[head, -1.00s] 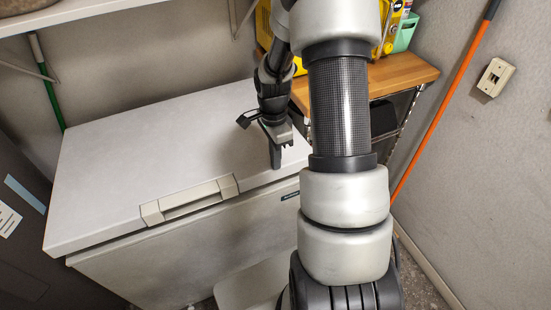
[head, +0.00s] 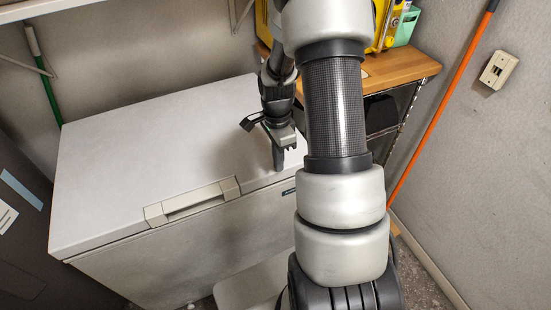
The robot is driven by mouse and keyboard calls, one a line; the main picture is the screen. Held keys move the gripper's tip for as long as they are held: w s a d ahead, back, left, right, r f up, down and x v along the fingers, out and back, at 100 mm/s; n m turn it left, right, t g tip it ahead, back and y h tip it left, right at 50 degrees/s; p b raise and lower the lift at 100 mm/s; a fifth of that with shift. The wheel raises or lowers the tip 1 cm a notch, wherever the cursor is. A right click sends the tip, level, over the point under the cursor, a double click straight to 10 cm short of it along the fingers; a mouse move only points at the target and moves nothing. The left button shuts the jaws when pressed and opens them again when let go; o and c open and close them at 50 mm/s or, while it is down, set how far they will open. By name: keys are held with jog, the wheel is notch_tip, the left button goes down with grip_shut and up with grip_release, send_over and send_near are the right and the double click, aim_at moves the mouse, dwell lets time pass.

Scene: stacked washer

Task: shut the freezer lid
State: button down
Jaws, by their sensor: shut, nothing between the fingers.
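The white chest freezer (head: 185,262) stands below and to the left of my arm. Its lid (head: 150,150) lies flat over the body, with only a thin dark line between them along the front edge. The lid's beige handle (head: 192,201) is at the middle of the front edge. My gripper (head: 278,168) points down at the lid's front right part, to the right of the handle. It is shut and empty. Its tips appear at the lid's surface; I cannot tell whether they touch it.
A wooden-topped shelf (head: 400,70) with a yellow item and a green container (head: 406,27) stands behind on the right. An orange pole (head: 445,100) leans on the right wall. A green pole (head: 42,75) stands at the back left. A white shelf (head: 45,9) hangs above.

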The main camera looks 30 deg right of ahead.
jog(key=s+a+r+n+t+p, duration=0.1)
jog(key=a+r+n, duration=0.1)
jog(key=r, duration=0.8)
jog(key=s+a+r+n+t, duration=0.1)
jog(key=a+r+n, duration=0.1)
jog(key=r, duration=0.9)
jog(key=s+a+r+n+t+p, duration=0.1)
jog(key=s+a+r+n+t, duration=0.1)
jog(key=s+a+r+n, duration=0.2)
jog(key=s+a+r+n+t+p, duration=0.1)
jog(key=s+a+r+n+t, duration=0.1)
jog(key=s+a+r+n, duration=0.3)
jog(key=s+r+n, duration=0.3)
jog(key=s+n, duration=0.2)
jog(key=shift+s+a+r, duration=0.25)
jog(key=shift+r, duration=0.15)
